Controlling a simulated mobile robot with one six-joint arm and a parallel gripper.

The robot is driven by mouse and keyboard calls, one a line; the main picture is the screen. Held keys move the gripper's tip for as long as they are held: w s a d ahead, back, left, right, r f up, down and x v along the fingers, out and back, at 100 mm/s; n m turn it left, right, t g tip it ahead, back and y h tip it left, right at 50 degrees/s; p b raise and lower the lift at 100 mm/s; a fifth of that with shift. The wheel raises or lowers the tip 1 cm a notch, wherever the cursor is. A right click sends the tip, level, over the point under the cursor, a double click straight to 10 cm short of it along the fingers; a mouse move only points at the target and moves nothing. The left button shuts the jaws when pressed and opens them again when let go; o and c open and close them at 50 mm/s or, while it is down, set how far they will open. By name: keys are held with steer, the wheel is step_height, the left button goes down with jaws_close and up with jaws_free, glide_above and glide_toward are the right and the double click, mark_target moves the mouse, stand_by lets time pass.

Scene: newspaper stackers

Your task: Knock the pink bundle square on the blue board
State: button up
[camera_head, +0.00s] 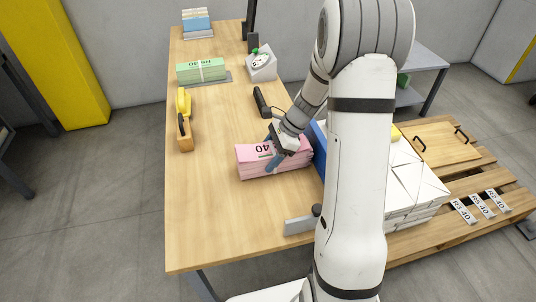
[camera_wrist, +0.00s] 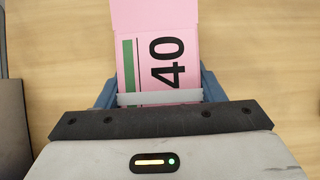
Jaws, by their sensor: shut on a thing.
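The pink bundle (camera_head: 255,170) lies on the wooden table, marked "40", with its right end close to the blue board (camera_head: 319,150). I cannot tell whether the two touch, as my arm hides part of that area. My gripper (camera_head: 275,160) is shut on the pink bundle from above, with a blue finger down its near side. In the wrist view the bundle (camera_wrist: 150,20) runs between the blue fingers of my gripper (camera_wrist: 158,92), with a pale band across it. The blue board stands upright and is mostly hidden behind my arm.
A green bundle (camera_head: 202,70) lies on a grey plate at the back left. A yellow-handled tool (camera_head: 184,120) is at the left edge. A scale (camera_head: 262,64) and a black handheld device (camera_head: 261,101) lie behind. White wrapped bundles (camera_head: 412,185) sit on a pallet at right. The front table is mostly clear.

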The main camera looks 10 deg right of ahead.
steer(key=shift+w+d+p, duration=0.1)
steer(key=shift+d+p, duration=0.4)
steer(key=shift+d, duration=0.9)
stand_by(1.4)
steer(key=shift+a, duration=1.8)
steer(key=shift+r+p, duration=0.15)
steer(key=shift+p, duration=0.15)
steer(key=shift+r+p, duration=2.7)
steer(key=shift+r, duration=0.25)
